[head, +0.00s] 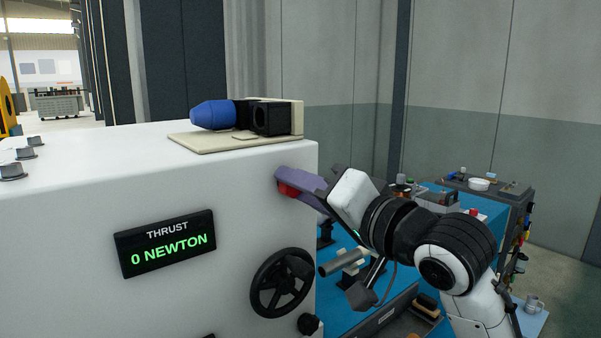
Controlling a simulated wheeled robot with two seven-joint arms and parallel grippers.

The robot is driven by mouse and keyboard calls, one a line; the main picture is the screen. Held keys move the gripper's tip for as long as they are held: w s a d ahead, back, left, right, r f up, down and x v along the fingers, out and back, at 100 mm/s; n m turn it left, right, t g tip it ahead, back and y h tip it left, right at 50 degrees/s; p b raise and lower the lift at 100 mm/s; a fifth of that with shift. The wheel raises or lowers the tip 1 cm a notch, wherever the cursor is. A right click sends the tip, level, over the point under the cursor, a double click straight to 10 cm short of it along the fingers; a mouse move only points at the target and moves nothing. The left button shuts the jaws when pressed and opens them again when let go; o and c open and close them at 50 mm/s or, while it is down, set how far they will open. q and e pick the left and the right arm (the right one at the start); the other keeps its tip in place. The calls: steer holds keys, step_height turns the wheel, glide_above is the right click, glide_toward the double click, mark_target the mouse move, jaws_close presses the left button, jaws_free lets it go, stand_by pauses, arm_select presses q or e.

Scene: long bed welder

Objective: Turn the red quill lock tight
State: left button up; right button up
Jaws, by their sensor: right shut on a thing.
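The red quill lock (287,190) is on the right end of the white machine housing (70,220), near its upper corner. Only a small red part of it shows below the fingers. My right gripper (291,180), with purple fingers, comes in from the right and is shut on the red quill lock. The fingers hide most of the lock, so its turn angle cannot be told. My left gripper is not in view.
A black handwheel (282,283) sits below the lock on the housing. A display (166,244) reads THRUST 0 NEWTON. A blue-nosed part (212,115) lies on top. A cluttered bench (497,204) stands behind my right arm.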

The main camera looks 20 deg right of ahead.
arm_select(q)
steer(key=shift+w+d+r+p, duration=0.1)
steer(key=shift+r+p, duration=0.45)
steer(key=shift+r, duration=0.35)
arm_select(e)
steer(key=shift+r+m, duration=0.1)
steer(key=shift+m, duration=0.7)
steer(key=o, duration=1)
steer(key=shift+d, duration=0.1)
steer(key=shift+o, duration=0.2)
arm_select(q)
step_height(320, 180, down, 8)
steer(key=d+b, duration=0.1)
steer(key=b, duration=0.9)
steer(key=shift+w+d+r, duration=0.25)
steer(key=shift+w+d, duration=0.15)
arm_select(e)
steer(key=v, duration=1)
steer(key=shift+s, duration=0.15)
